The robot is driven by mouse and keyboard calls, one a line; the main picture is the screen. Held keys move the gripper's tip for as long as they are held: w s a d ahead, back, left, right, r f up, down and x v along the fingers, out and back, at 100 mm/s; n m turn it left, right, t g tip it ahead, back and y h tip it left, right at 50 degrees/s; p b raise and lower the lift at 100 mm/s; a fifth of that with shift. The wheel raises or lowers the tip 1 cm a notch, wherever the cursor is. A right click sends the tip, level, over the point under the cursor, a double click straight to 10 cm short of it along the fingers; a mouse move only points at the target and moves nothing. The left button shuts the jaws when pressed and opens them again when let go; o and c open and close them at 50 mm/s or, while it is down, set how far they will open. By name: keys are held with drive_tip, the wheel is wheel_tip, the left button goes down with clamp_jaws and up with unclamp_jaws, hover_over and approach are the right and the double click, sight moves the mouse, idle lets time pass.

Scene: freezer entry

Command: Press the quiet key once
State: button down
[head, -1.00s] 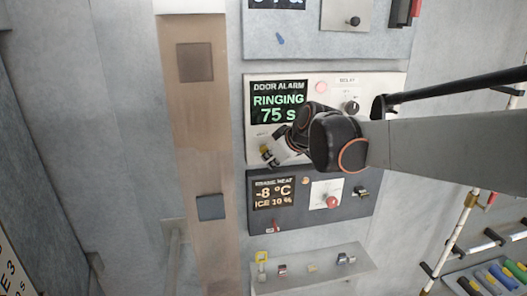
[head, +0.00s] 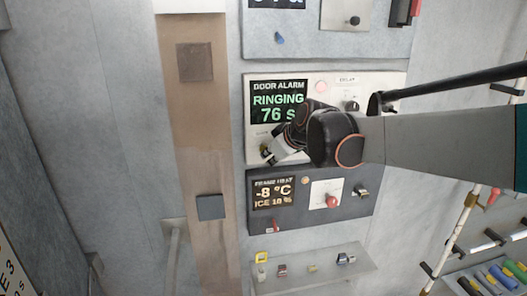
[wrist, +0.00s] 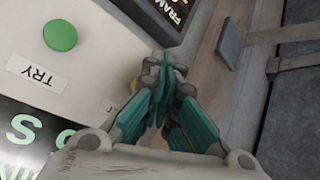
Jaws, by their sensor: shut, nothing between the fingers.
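The white door alarm panel (head: 328,80) has a screen (head: 278,101) reading RINGING and 76 s. My gripper (head: 271,158) is shut and empty at the panel's lower left, under the screen. A small yellow part (head: 264,148) shows beside the fingertips; it may be the quiet key, but its label is unreadable. In the wrist view the shut fingers (wrist: 160,88) cover most of this spot, and a sliver of yellow (wrist: 133,86) shows beside them. Whether they touch it I cannot tell. A green button (wrist: 60,35) marked TRY sits apart from the fingers.
The dark frame heat panel (head: 310,212) with a red knob (head: 332,201) lies just below. A delay knob (head: 352,105) is on the alarm panel's right. A shelf (head: 310,282) with small items is lower down. A wooden strip (head: 200,130) runs along the left.

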drive_tip(key=shift+w+a, duration=0.1)
drive_tip(key=shift+w, duration=0.3)
idle(0.3)
drive_tip(key=shift+s, duration=0.15)
drive_tip(key=shift+s+d, duration=0.2)
drive_tip(key=shift+s, duration=0.55)
drive_tip(key=s, duration=0.2)
drive_tip(key=s+d, duration=0.1)
drive_tip(key=s, duration=0.2)
idle(0.5)
idle(0.4)
